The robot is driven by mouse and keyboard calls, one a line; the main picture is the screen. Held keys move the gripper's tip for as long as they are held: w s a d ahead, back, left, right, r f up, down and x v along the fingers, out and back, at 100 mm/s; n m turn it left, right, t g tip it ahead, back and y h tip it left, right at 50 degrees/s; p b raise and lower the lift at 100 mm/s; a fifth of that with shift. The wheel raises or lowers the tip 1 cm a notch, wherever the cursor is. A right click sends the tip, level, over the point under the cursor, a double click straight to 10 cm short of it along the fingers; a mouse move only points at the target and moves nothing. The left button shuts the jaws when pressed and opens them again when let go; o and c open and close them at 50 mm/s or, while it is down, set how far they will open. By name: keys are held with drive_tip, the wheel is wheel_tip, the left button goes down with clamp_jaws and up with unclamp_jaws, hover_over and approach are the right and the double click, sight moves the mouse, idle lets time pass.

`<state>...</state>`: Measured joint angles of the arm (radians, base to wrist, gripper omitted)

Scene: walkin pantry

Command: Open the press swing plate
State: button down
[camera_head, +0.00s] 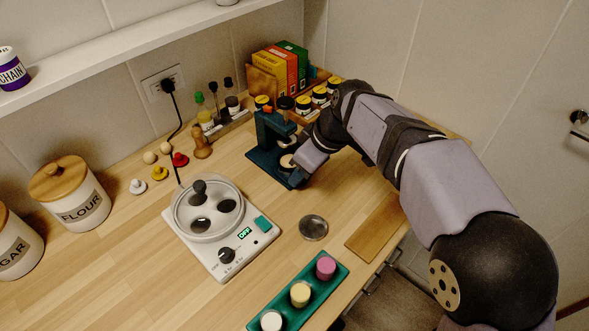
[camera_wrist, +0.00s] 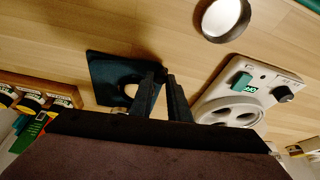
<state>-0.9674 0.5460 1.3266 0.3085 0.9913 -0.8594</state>
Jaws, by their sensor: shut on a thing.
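The dark blue press (camera_head: 265,138) stands on the wooden counter near the back wall, upright, with a flat base and a pale round disc (camera_head: 287,161) low at its front. My gripper (camera_head: 297,166) reaches in from the right at the press's front, low beside the disc. In the wrist view the press base (camera_wrist: 100,72) lies left of my dark fingers (camera_wrist: 165,76), which are close together. They are shut on the press swing plate, but the gripped part is mostly hidden by the fingers and I cannot tell its angle.
A white appliance (camera_head: 222,230) with a round lidded top stands left of the press. A small metal dish (camera_head: 313,227) and a green tray (camera_head: 284,308) with coloured cylinders are nearer the front. Bottles, jars and boxes (camera_head: 277,70) crowd behind the press. Counter between dish and press is clear.

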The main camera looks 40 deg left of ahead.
drive_tip(key=shift+w+d+r+n+g+p, duration=0.1)
drive_tip(key=shift+w+d+n+g+p, duration=0.3)
drive_tip(key=shift+d+n, duration=0.55)
drive_tip(key=shift+w+d+n+g+p, duration=0.1)
drive_tip(key=shift+w+d+n+g, duration=0.2)
drive_tip(key=shift+w+d+n, duration=0.45)
drive_tip(key=shift+w+d+n+g+h+p, duration=0.3)
drive_tip(key=shift+w+d+n+p, duration=0.25)
drive_tip(key=shift+n, duration=0.3)
drive_tip(key=shift+w+d+n+g+h+p, duration=0.2)
drive_tip(key=shift+w+d+n+h+p, duration=0.1)
drive_tip(key=shift+d+n+p, duration=0.45)
drive_tip(key=w+n+p, duration=0.1)
drive_tip(key=p, duration=0.1)
drive_tip(key=w+d+n+g+h+p, duration=0.1)
drive_tip(key=w+n+p, duration=0.1)
drive_tip(key=shift+d+r+n+p, duration=0.15)
drive_tip(key=shift+d+n+p, duration=0.05)
drive_tip(key=shift+n+p, duration=0.1)
drive_tip(key=w+n+p, duration=0.1)
drive_tip(key=p, duration=0.2)
drive_tip(key=shift+w+d+n+h, duration=0.25)
drive_tip(key=shift+w+n+h, duration=0.05)
drive_tip(key=shift+w+n, duration=0.1)
drive_tip(key=shift+w+p, duration=0.2)
drive_tip(key=shift+p, duration=0.4)
drive_tip(key=shift+f+n, duration=0.2)
drive_tip(key=shift+n, duration=0.1)
drive_tip(key=c, duration=1.7)
unclamp_jaws()
